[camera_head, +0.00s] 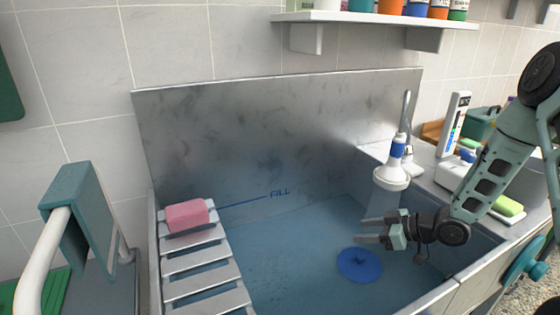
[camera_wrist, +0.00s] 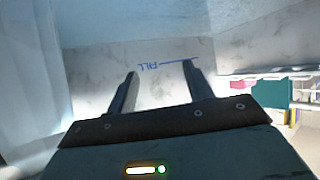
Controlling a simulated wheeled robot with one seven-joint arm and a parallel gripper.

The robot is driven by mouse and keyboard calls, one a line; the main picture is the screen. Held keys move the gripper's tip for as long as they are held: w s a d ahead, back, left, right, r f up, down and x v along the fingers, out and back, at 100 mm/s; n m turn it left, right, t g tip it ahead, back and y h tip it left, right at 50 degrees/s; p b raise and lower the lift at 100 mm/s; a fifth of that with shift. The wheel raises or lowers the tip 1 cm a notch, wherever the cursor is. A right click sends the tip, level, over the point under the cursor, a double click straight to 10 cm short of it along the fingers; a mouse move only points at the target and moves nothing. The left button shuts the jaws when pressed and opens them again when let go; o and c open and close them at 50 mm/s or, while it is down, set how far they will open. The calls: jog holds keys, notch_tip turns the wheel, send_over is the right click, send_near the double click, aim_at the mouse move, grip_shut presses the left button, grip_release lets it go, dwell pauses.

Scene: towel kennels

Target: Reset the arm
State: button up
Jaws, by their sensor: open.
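My gripper (camera_head: 368,230) is at the right side of the metal tub (camera_head: 165,262), above the tub's blue-tinted floor. Its two fingers are apart and nothing is between them. In the wrist view my gripper (camera_wrist: 160,88) is also open and empty, with the tub wall and the blue FILL mark (camera_wrist: 166,64) beyond the fingers. My arm reaches in from the right edge of the head view. A round blue plug (camera_head: 360,265) shows just below my gripper in the picture.
A pink sponge-like block (camera_head: 187,216) lies on the slatted rack (camera_head: 203,265) at the left. A white shower head (camera_head: 391,176) hangs at the back right. A shelf with bottles (camera_head: 375,18) is above. Several items crowd the right ledge near my arm.

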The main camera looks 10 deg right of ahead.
jog(key=s+a+r+g+h+p, duration=0.1)
jog(key=s+a+r+g+h, duration=0.15)
jog(key=a+r, duration=0.4)
jog(key=s+a+r+g+h+p, duration=0.2)
jog(key=s+a+r+h, duration=0.15)
jog(key=a+r, duration=0.35)
jog(key=s+a+r+g+h, duration=0.1)
jog(key=s+a+r, duration=0.3)
jog(key=s, duration=0.7)
jog(key=s+a+r+m+g+h+p, duration=0.1)
jog(key=s+a+r+g, duration=0.2)
jog(key=s, duration=0.8)
jog(key=shift+a+r, duration=0.8)
jog(key=shift+a, duration=0.3)
